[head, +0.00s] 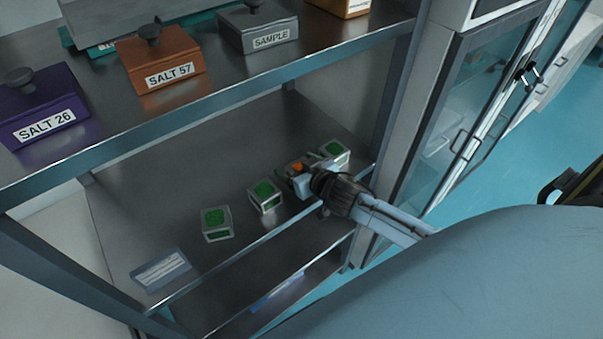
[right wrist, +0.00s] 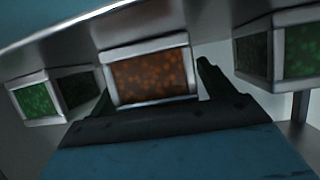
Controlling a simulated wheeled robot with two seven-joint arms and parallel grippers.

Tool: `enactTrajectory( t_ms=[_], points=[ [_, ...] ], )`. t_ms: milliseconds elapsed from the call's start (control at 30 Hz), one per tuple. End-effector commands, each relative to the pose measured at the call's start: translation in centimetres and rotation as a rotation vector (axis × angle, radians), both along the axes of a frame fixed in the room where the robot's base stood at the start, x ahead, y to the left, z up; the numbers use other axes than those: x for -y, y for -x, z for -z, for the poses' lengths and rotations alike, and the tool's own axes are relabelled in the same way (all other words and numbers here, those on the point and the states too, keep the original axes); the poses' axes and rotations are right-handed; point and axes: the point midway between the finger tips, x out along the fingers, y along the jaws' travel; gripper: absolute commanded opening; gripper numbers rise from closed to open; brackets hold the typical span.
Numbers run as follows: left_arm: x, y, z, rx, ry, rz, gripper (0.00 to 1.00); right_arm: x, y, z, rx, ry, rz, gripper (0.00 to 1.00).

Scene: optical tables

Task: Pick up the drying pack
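Small clear-sided cube packs stand in a row on the middle shelf. One has orange filling (head: 297,166); the others have green filling, such as the left one (head: 216,223), the middle one (head: 264,196) and the far right one (head: 335,152). My right gripper (head: 308,183) is at the orange pack, and its wrist partly hides that pack. In the right wrist view the orange pack (right wrist: 152,75) is straight ahead, with a dark finger standing just right of it. The fingers look spread; a narrow gap shows on the right, and the left finger is unclear. My left gripper is out of view.
Green packs flank the orange one closely on both sides. The upper shelf (head: 235,88) overhangs, holding boxes labelled SALT 26 (head: 45,105), SALT 57 (head: 160,62) and SAMPLE (head: 258,28). A labelled plate (head: 160,270) lies at the front left. A shelf post stands on the right.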

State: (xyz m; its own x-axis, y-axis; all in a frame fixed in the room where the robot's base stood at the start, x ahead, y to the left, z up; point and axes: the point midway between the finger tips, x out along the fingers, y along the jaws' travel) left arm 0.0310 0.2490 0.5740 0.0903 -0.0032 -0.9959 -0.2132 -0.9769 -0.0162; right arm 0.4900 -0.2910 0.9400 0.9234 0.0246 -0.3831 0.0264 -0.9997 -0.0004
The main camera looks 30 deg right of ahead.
Motion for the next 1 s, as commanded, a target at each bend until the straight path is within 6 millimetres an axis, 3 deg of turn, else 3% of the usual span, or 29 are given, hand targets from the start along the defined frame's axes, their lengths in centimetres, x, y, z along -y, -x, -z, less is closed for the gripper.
enactTrajectory(
  t_ms=[67, 367, 667, 1000],
  points=[
    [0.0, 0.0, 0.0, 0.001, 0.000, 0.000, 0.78, 0.0, 0.0, 0.0, 0.000, 0.000, 0.000, 0.70],
    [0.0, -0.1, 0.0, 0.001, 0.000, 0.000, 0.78, 0.0, 0.0, 0.0, 0.000, 0.000, 0.000, 0.31],
    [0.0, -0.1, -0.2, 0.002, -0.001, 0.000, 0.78, 0.0, 0.0, -0.7, 0.003, 0.001, 0.000, 0.30],
    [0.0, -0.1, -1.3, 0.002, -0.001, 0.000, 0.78, 0.1, -0.1, -7.1, 0.006, 0.001, -0.002, 0.30]
  ],
)
